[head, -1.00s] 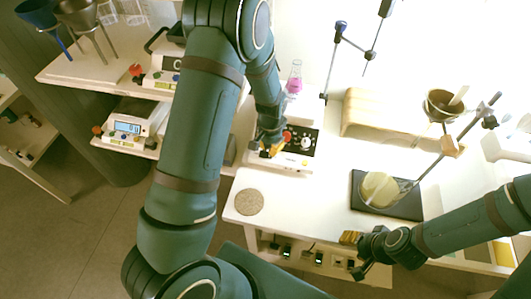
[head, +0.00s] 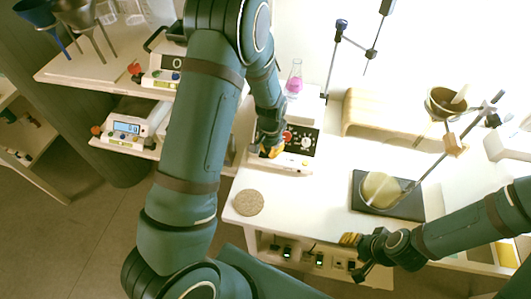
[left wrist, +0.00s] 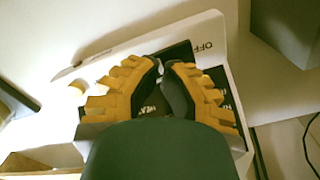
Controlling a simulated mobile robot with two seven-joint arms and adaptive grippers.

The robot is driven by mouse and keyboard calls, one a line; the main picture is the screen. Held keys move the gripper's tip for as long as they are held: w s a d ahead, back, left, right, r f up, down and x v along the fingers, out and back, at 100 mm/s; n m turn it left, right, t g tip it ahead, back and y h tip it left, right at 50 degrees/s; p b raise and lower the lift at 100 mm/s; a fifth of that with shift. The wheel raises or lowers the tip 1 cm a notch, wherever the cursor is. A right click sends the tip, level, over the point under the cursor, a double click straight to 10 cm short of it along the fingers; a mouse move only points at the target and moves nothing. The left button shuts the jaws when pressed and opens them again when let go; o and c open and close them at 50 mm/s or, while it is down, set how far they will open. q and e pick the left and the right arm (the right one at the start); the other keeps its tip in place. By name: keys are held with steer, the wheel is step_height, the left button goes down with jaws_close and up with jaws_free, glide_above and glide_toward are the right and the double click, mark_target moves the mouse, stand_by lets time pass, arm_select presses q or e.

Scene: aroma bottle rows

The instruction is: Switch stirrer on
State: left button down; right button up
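The stirrer (head: 304,152) is a white device with a black front panel, a white dial and a red part, on the bench left of centre. A flask of pink liquid (head: 294,80) stands on it. My left gripper (head: 271,152) is at the left of its panel. In the left wrist view its yellow-padded fingertips (left wrist: 163,66) are close together over the black panel, between the "OFF" and partly covered "HEAT" lettering. Nothing is seen held, and the fingers hide the controls beneath; contact is unclear. My right gripper (head: 354,253) is at the bench's front edge, its fingers unclear.
A round cork mat (head: 249,202) lies in front of the stirrer. A dark plate (head: 412,207) with a pale round flask (head: 380,188) and a slanted stand is to the right. A wooden rack (head: 380,115) is behind. Balances (head: 128,130) stand on the left shelves.

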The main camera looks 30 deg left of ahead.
arm_select(q)
steer(key=shift+f+b, duration=0.5)
steer(key=shift+f, duration=0.2)
stand_by(0.3)
steer(key=shift+r, duration=0.1)
steer(key=shift+r+p, duration=2.65)
steer(key=shift+r, duration=0.8)
steer(key=s+d+f, duration=0.2)
steer(key=s+d+f+n+h, duration=0.1)
steer(key=s+d+f, duration=0.1)
steer(key=s+d, duration=0.1)
steer(key=s+d+f+n+h, duration=0.1)
steer(key=s+d+f, duration=0.1)
steer(key=d, duration=0.1)
steer(key=shift+s+f+t, duration=0.1)
steer(key=shift+s+t, duration=0.3)
steer(key=s+d+n, duration=0.1)
steer(key=s+d, duration=0.1)
steer(key=s+d+n+h, duration=0.1)
steer(key=s+d, duration=0.1)
steer(key=s+d+t, duration=0.1)
steer(key=s+d, duration=0.1)
steer(key=s, duration=0.1)
steer(key=shift+d+f+n+h, duration=0.15)
steer(key=shift+f+n+h, duration=0.05)
steer(key=shift+n+h, duration=0.2)
